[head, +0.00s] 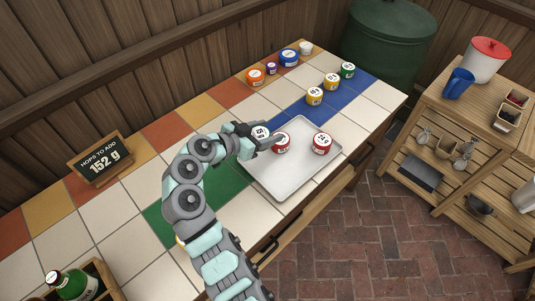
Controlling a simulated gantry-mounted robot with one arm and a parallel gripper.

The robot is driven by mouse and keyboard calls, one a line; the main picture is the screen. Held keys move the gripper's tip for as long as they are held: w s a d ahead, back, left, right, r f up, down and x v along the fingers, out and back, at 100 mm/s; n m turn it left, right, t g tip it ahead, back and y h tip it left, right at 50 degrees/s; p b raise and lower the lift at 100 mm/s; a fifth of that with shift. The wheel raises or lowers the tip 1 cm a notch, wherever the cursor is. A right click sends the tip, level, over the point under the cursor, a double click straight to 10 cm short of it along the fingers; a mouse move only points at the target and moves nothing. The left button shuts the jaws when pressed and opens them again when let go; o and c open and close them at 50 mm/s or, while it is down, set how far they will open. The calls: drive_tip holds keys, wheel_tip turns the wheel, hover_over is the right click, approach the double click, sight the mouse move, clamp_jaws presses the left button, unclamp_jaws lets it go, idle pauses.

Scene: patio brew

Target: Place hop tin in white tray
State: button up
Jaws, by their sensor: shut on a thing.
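The white tray (290,185) lies on the tiled counter, partly over the green strip. Two red tins with white lids stand in it: one near the left (282,147) and one at the right (321,147). My gripper (264,140) is at the tray's upper left edge, shut on a tin with a white, numbered lid (258,132). That tin's body is mostly hidden by my fingers. I cannot tell whether it touches the tray or hangs above it. The gripper is close beside the left red tin.
Two yellow tins (315,97) and a green tin (347,71) stand on the blue strip. Several coloured tins (255,77) stand at the back. A sign (101,161) reads "HOPS TO ADD 152 g". A crate with a green bottle (75,286) is front left. The tray's front is bare.

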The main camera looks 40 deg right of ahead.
sight(273, 148)
wheel_tip(273, 148, down, 9)
drive_tip(key=shift+a+f+b, duration=0.1)
drive_tip(key=shift+f+b, duration=0.1)
drive_tip(key=shift+b, duration=0.7)
drive_tip(key=shift+w+f, duration=0.1)
drive_tip(key=o, duration=0.9)
drive_tip(key=shift+o, duration=0.8)
drive_tip(key=shift+a+r, duration=0.25)
drive_tip(key=shift+r, duration=0.05)
drive_tip(key=p+v, duration=0.2)
drive_tip(key=v, duration=0.9)
drive_tip(key=shift+a, duration=0.2)
